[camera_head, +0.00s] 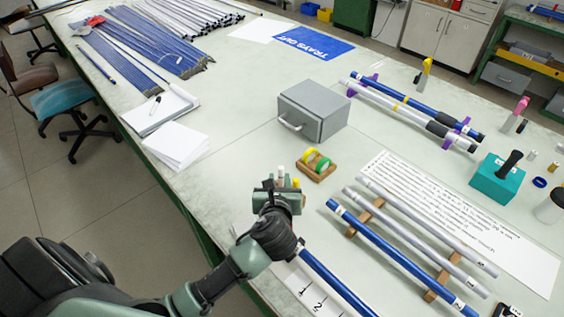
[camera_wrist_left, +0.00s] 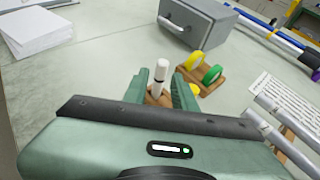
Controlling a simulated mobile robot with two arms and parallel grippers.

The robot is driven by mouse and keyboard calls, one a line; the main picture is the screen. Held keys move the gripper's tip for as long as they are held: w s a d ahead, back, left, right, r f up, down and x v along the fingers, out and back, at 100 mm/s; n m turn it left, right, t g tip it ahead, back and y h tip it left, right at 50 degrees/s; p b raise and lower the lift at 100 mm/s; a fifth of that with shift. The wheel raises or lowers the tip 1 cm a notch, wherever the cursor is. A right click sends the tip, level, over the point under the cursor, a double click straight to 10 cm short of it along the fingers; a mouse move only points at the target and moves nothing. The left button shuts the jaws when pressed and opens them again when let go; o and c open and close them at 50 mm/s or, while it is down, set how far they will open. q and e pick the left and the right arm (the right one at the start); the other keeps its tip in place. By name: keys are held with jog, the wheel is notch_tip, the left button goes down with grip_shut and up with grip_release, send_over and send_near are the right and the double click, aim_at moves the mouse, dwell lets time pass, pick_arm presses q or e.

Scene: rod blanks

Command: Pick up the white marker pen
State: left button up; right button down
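The white marker pen (camera_head: 281,171) stands upright just beyond my left gripper (camera_head: 281,187) in the head view. In the left wrist view the white marker pen (camera_wrist_left: 160,74) rises between the two green fingers of my left gripper (camera_wrist_left: 162,92). The fingers are apart, with a gap visible on each side of the pen. The pen's lower end is in or behind a small wooden holder (camera_wrist_left: 157,98), mostly hidden by the gripper. My right gripper is not in view.
A wooden tape stand (camera_head: 318,173) with yellow and green rolls is close to the right of the gripper. A grey metal box (camera_head: 322,112) stands behind it. Blue and silver rods (camera_head: 400,255) lie on wooden supports at right. White paper (camera_head: 178,145) lies left.

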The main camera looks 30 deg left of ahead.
aim_at(281, 172)
pick_arm(q)
jog(key=shift+w+a+f, duration=0.1)
jog(key=shift+w+a, duration=0.25)
jog(key=shift+w, duration=0.25)
jog(key=shift+d+r, duration=0.2)
jog(key=shift+d, duration=0.05)
jog(key=shift+w+a+f+p, duration=0.3)
jog(key=shift+w+f, duration=0.05)
jog(key=shift+w, duration=0.15)
jog(key=x, duration=0.3)
jog(key=shift+f, duration=0.25)
jog(key=shift+w+a, duration=0.1)
jog(key=shift+w, duration=0.2)
jog(key=shift+c, duration=0.4)
jog(key=shift+f, duration=0.1)
grip_shut()
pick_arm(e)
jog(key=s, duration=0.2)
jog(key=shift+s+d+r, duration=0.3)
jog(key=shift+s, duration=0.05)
